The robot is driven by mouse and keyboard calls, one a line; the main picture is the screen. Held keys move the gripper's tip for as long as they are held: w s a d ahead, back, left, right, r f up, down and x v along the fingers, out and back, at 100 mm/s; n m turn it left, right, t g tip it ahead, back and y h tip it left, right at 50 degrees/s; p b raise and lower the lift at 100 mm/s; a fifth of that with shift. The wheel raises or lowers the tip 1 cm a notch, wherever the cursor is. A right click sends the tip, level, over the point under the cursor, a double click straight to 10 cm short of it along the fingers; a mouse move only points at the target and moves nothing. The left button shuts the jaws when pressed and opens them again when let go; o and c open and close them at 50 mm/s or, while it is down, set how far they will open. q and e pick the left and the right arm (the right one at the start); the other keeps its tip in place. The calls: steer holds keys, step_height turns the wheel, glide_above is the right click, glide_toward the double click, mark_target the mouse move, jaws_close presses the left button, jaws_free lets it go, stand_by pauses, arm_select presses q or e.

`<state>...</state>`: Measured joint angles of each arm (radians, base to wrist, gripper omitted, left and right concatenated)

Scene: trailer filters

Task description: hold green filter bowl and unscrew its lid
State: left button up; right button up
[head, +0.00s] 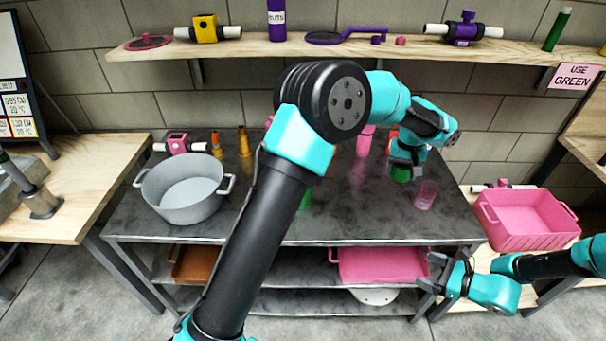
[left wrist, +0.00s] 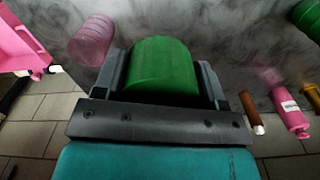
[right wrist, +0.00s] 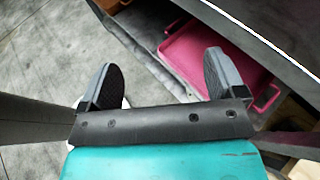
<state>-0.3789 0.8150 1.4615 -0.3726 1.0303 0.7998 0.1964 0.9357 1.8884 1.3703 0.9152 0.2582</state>
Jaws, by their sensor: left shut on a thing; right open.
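A green cylinder (left wrist: 162,68), the green filter bowl or its lid, sits between the two fingers of my left gripper (left wrist: 163,80) in the left wrist view. The fingers are shut on its sides. In the head view the green piece (head: 401,174) shows just under my left gripper (head: 404,160), at the right of the dark table. Whether its lid is on, I cannot tell. My right gripper (head: 436,275) is low, in front of the table's right corner. In the right wrist view it is open and empty (right wrist: 160,85).
A clear pink cup (head: 426,194) stands right of the green piece. A grey pot (head: 183,188) is on the table's left. A pink tray (head: 380,264) lies on the shelf below, and a pink bin (head: 528,221) stands at the right. My left arm hides the table's middle.

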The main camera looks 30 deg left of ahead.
arm_select(q)
steer(key=w+a+f+n, duration=0.1)
steer(key=a+f+n, duration=0.1)
steer(key=a, duration=1.3)
steer(key=w+a+f+n, duration=0.1)
steer(key=a+f+n, duration=0.2)
steer(key=a, duration=1.3)
steer(key=shift+f, duration=0.85)
arm_select(e)
steer(key=s+d+f+n+g+h, duration=0.1)
steer(key=s+d+f+n+h, duration=0.4)
steer(key=s+n, duration=0.3)
steer(key=s+d+f+n+g+h, duration=0.1)
steer(key=s+d+f+n+h, duration=0.4)
steer(key=s+n, duration=0.4)
steer(key=shift+s+d+f+n, duration=0.3)
steer(key=shift+d+f+n, duration=0.15)
steer(key=shift+d, duration=0.3)
arm_select(q)
steer(key=shift+w, duration=0.1)
steer(key=shift+f, duration=3.15)
steer(key=shift+f, duration=0.1)
steer(key=shift+f, duration=1.75)
